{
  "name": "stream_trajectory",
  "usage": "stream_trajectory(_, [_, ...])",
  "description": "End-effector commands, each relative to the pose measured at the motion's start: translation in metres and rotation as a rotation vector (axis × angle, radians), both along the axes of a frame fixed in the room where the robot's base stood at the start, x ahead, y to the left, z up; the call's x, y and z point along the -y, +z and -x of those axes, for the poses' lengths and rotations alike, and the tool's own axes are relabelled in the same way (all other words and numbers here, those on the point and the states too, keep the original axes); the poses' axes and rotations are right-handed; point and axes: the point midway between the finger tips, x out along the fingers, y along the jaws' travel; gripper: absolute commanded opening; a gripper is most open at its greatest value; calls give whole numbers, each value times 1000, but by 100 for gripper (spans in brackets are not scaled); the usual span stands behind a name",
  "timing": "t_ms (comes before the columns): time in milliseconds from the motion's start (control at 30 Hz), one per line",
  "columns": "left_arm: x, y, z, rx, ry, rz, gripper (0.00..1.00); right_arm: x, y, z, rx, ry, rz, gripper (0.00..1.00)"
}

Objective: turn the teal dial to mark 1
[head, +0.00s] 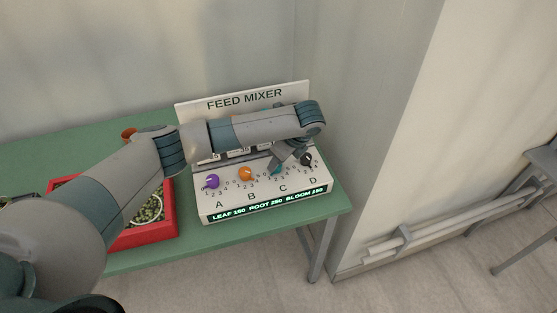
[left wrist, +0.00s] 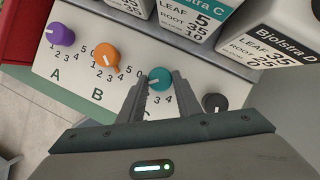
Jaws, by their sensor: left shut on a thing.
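The teal dial (head: 278,171) is the third dial on the white feed mixer panel (head: 226,213), above the letter C. In the left wrist view the teal dial (left wrist: 159,76) sits between the fingertips of my left gripper (left wrist: 158,86), which is shut on it. My right gripper is in neither view.
A purple dial (left wrist: 60,34), an orange dial (left wrist: 106,57) and a black dial (left wrist: 214,103) are on the same panel. Labelled bottles (left wrist: 196,18) stand behind. A red tray (head: 168,228) sits left of the mixer on the green table (head: 240,232).

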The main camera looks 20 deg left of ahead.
Motion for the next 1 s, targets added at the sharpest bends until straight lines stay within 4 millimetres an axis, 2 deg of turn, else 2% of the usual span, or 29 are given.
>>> stream_trajectory(33, [-1,1,-1,2,1,-1,33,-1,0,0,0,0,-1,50])
stream_trajectory(100, [-1,1,-1,2,1,-1,49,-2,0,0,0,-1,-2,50])
stream_trajectory(567, [2,4,0,2,-1,1,49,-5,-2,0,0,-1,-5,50])
stream_trajectory(767, [9,21,3,3,-2,2,49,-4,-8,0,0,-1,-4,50])
stream_trajectory(1000, [25,60,9,5,-3,2,49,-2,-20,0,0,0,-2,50])
